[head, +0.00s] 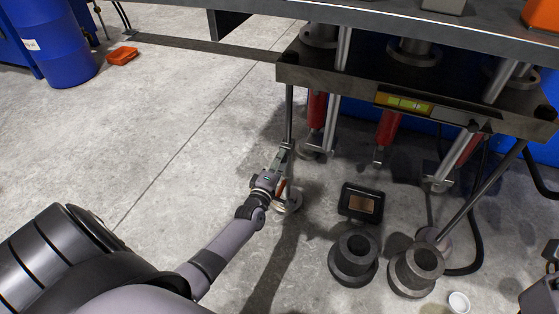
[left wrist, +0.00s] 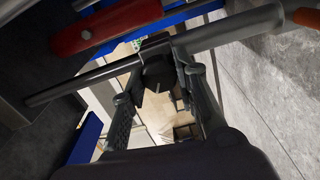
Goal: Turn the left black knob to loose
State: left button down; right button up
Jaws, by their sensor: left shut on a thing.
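The left black knob (left wrist: 156,72) sits on a metal rod in the left wrist view, between my two fingers. My left gripper (head: 283,157) is at the thin upright rod (head: 289,112) at the left front of the press, and is shut on the knob. It also shows in the left wrist view (left wrist: 161,86), with one finger on each side of the knob. In the head view the knob is mostly hidden by the gripper. The frames do not show clearly how tight the knob is. My right gripper is not in view.
The press's thick dark plate (head: 330,78) is just above my left gripper. Red cylinders (head: 388,127) hang beneath it. A black box (head: 361,203) and two dark flanged rings (head: 354,258) (head: 417,268) lie on the floor to the right. The floor at left is mostly clear.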

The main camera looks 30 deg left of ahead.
pick_arm(q)
jog(key=c, duration=1.2)
grip_release()
jog(key=shift+c, duration=0.2)
jog(key=v, duration=1.2)
